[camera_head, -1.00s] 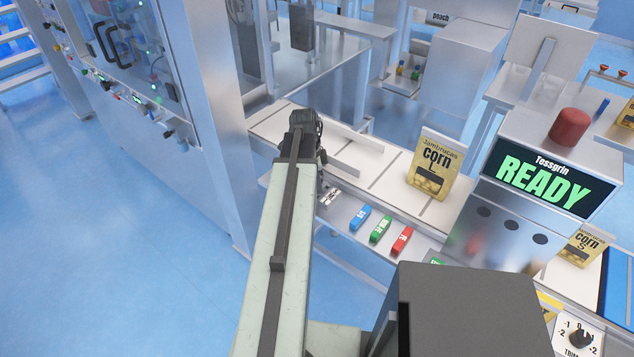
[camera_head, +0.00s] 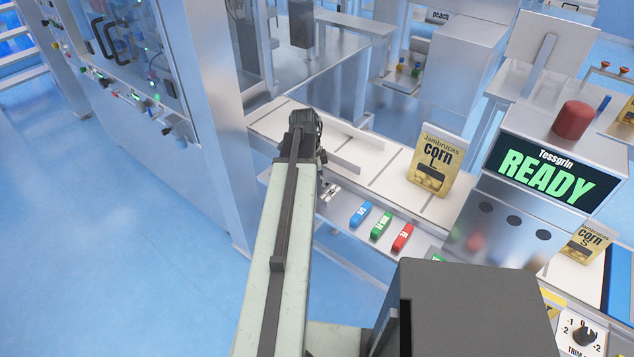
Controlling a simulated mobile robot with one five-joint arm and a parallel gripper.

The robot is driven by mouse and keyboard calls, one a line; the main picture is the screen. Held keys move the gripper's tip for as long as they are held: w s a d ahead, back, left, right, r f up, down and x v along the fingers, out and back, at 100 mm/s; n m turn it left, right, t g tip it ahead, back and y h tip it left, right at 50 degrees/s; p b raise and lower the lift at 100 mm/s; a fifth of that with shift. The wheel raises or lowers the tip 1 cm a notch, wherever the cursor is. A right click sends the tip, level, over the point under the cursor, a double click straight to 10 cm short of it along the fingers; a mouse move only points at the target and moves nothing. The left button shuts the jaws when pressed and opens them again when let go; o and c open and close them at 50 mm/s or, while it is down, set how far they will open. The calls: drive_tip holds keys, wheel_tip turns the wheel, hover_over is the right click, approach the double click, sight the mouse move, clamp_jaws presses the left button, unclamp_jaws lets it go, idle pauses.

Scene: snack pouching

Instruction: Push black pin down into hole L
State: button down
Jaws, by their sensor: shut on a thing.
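My gripper (camera_head: 327,188) is small in the picture, at the far end of my arm, beside the lower metal shelf's left end. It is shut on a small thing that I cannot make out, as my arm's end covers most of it. I cannot pick out the black pin. A hole marked L cannot be made out either. Several dark round holes (camera_head: 514,220) show in the front of the Tessgrin machine (camera_head: 556,143), whose screen reads READY.
Blue (camera_head: 360,214), green (camera_head: 381,225) and red (camera_head: 402,238) labelled blocks lie on the shelf right of my gripper. A corn pouch (camera_head: 432,160) marked L stands on the white conveyor (camera_head: 387,188) behind. A corn S pouch (camera_head: 587,241) and a trim dial (camera_head: 585,336) are at the right.

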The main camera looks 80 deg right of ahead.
drive_tip(key=shift+f+b, duration=0.85)
drive_tip(key=shift+f, duration=0.05)
drive_tip(key=c, duration=0.9)
unclamp_jaws()
drive_tip(key=shift+c, duration=0.2)
drive_tip(key=shift+r, duration=0.1)
drive_tip(key=r+p, duration=0.5)
drive_tip(key=w+r+p, duration=0.1)
drive_tip(key=r+p, duration=0.2)
drive_tip(key=shift+a, duration=0.15)
drive_tip(key=shift+f, duration=0.15)
